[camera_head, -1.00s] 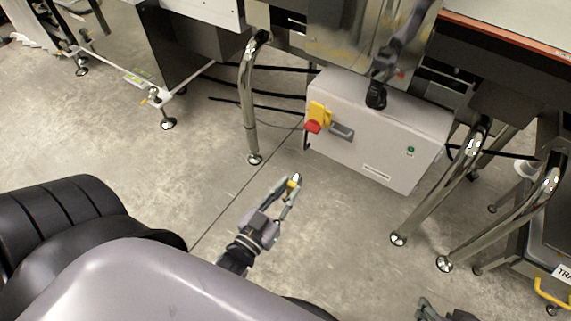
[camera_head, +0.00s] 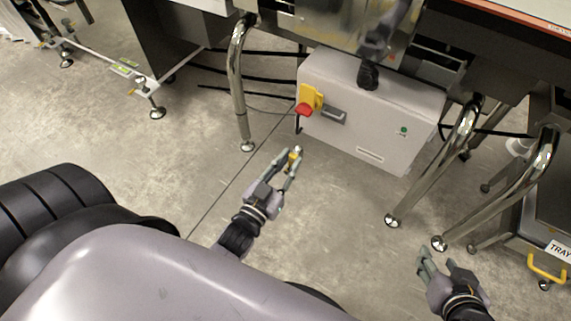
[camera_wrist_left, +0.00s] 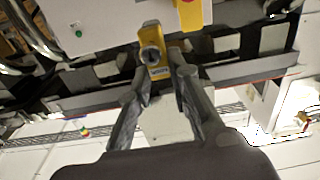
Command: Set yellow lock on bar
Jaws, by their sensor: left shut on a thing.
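My left gripper (camera_head: 296,154) is shut on the small yellow lock (camera_head: 293,159), above the floor in front of the grey cabinet. In the left wrist view the yellow lock (camera_wrist_left: 153,58) is between the fingertips, with a dark round part and a small label. A yellow switch plate with a red handle (camera_head: 303,109) is on the cabinet's left front, apart from the lock. A thin dark piece hangs below the red handle; I cannot tell if it is the bar. The yellow plate (camera_wrist_left: 191,14) also shows in the left wrist view. My right gripper (camera_head: 436,256) is open and empty.
The grey cabinet (camera_head: 372,125) has a dark grey latch (camera_head: 334,115) beside the switch. Metal legs (camera_head: 237,85) stand left of it, and more stand to its right. A tray with a yellow handle (camera_head: 547,269) is at lower right. The floor before the cabinet is clear.

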